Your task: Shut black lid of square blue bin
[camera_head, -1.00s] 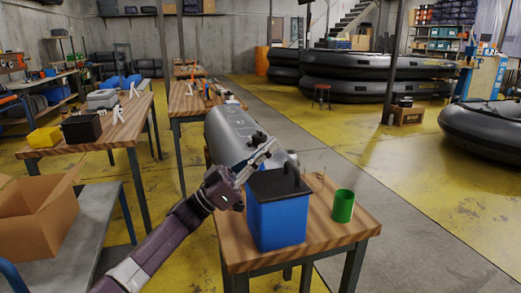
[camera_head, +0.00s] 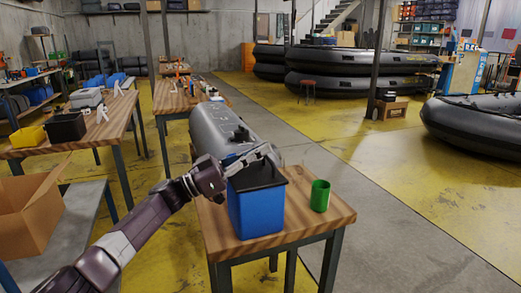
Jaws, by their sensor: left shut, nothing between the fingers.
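The square blue bin (camera_head: 257,211) stands upright near the left front of the wooden table. Its black lid (camera_head: 252,182) lies across the top and looks flat and down on the rim. My left gripper (camera_head: 272,155) is shut and empty, just above the back edge of the lid. The gripper hides part of that edge, and I cannot tell whether it touches the lid. My right gripper is not in view.
A green cup (camera_head: 320,196) stands to the right of the bin on the wooden table (camera_head: 296,223). A large grey cylinder (camera_head: 217,128) lies behind the bin. An open cardboard box (camera_head: 29,213) is at the left.

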